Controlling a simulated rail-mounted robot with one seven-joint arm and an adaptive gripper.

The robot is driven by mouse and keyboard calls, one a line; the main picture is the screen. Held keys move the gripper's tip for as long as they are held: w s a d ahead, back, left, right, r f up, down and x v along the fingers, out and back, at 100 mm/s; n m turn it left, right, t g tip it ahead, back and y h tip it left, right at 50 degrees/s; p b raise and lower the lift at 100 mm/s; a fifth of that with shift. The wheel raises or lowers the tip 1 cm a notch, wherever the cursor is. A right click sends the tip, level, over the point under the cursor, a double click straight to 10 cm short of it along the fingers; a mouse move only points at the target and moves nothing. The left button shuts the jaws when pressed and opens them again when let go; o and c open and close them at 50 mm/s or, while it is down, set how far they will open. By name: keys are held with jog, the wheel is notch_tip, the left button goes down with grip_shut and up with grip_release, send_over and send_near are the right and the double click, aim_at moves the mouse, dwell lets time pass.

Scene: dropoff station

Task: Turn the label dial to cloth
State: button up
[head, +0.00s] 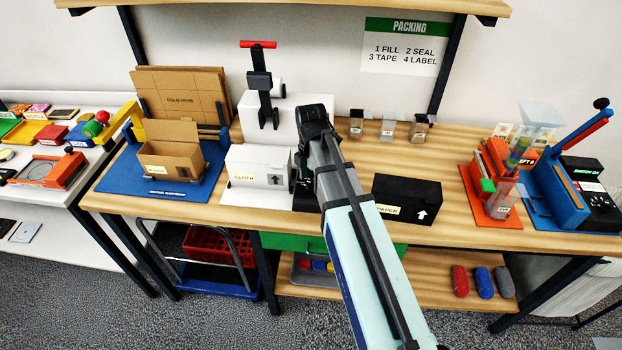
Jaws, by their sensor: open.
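The label dial cannot be made out in the head view; my arm and gripper may hide it. A white box (258,167) with a yellow tag reading "CLOTH" stands left of my gripper. A black box (408,197) with a tag reading "PAPER" and a white arrow stands to the right of my arm. My gripper (303,187) is open and points down at the bench between these two boxes, just in front of a white machine (277,110) with a red-handled lever. My arm covers much of the gripper, and its fingertips are hard to see.
An open carton (170,160) stands on a blue mat at left, before flat cardboard. Small clear bins (388,131) stand behind my arm. An orange device (490,180) and a blue lever press (560,185) stand at right. Bare bench lies between the black box and orange device.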

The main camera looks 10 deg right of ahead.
jog(key=shift+f, duration=0.35)
grip_shut()
